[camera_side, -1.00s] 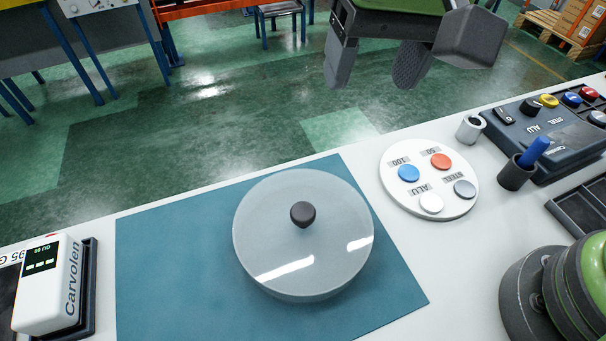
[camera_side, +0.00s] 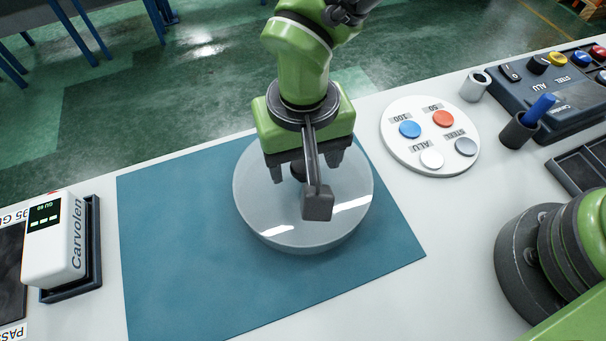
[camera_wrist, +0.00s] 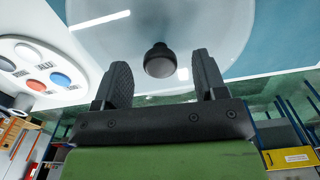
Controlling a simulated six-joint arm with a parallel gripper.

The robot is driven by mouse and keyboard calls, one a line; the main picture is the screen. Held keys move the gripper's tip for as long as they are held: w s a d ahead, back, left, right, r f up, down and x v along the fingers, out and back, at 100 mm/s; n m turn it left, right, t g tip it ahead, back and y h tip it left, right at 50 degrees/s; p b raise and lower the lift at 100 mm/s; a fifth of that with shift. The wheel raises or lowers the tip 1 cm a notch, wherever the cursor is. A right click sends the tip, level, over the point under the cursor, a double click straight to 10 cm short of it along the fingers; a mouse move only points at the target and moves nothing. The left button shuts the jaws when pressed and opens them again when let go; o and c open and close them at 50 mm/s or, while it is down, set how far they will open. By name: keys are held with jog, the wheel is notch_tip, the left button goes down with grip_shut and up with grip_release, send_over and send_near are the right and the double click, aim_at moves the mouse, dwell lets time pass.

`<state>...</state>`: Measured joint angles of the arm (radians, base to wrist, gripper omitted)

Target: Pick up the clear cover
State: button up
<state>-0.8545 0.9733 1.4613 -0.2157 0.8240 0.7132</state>
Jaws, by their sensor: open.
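The clear cover (camera_side: 262,215) is a round, see-through lid lying on the teal mat, with a dark round knob (camera_side: 298,170) at its middle. My gripper (camera_side: 305,178) is above the cover, pointing down, and partly hides the knob. In the wrist view, the knob (camera_wrist: 160,60) lies between and a little beyond the fingertips of my gripper (camera_wrist: 163,70). The two ridged fingers are open, with room on both sides of the knob. Whether they are level with the knob is hard to tell. The cover (camera_wrist: 205,25) fills the upper middle of that view.
The teal mat (camera_side: 170,260) has bare room around the cover. A white disc with coloured buttons (camera_side: 400,148) stands to the right. Beyond it are a metal cup (camera_side: 475,86), a pen holder (camera_side: 518,131) and a control box (camera_side: 560,100).

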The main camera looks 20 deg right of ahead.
notch_tip(320, 180, down, 2)
jog(key=shift+f, duration=0.1)
jog(key=shift+c, duration=0.2)
jog(key=c, duration=1)
